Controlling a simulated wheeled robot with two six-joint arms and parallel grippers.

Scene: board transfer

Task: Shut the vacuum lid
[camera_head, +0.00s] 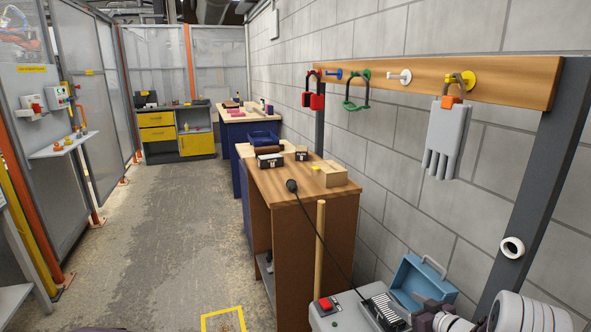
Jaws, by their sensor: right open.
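The vacuum is at the bottom right, cut by the lower edge. Its grey body (342,316) carries a red button (325,303) and a black ribbed part (384,310). A blue lid (420,277) with a grey handle stands raised and tilted at its right side, so it looks open. My right gripper (427,314) is low in front of the lid, open, with its arm coming in from the bottom right. Its fingers are small and dark here, and I cannot tell whether they touch the lid.
A wooden workbench (300,180) stands behind the vacuum. A black hose (327,240) and a wooden pole (320,245) rise in front of it.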

